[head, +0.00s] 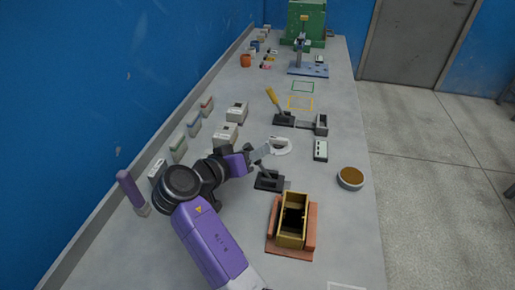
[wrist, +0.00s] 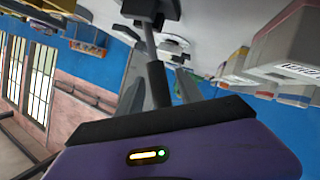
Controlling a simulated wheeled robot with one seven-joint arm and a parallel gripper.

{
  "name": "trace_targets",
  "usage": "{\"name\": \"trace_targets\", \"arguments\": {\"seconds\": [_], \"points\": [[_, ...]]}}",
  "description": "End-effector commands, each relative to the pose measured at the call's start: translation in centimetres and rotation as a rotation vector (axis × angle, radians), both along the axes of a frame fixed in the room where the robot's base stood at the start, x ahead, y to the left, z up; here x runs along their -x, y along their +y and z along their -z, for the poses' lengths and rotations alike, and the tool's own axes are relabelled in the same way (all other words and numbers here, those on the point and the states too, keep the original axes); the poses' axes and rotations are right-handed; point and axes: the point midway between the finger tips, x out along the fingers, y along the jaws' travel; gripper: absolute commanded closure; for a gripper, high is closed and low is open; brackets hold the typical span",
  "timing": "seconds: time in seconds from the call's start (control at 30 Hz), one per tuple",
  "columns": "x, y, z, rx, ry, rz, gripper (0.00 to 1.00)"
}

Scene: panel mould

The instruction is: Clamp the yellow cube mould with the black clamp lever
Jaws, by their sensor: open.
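The yellow cube mould (head: 293,226) stands upright in a reddish base on the bench, with its dark inside open to view. The black clamp lever (head: 262,170) stands just behind it on a dark base, raised and leaning up towards my gripper. My gripper (head: 261,152) is open at the top of the lever. In the wrist view, the lever's black grip (wrist: 158,82) appears between the two open fingers of my gripper (wrist: 162,88). Whether a finger touches it, I cannot tell. The mould is not clearly visible in the wrist view.
A second clamp with a yellow handle (head: 271,97) and a grey mould (head: 321,126) stand farther back. A round white object (head: 280,145) lies behind my gripper. A brown-filled bowl (head: 350,178) sits at the right edge. Several boxes line the left wall. A purple cylinder (head: 130,188) stands at left.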

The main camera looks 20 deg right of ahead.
Motion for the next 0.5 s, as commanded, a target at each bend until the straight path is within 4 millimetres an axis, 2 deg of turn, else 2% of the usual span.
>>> {"name": "trace_targets", "arguments": {"seconds": [0.2,0.5], "points": [[-0.9,-1.6,0.7,-0.002,0.000,0.001,0.57],[-1.1,-1.8,0.8,-0.001,-0.001,0.000,0.57]]}}
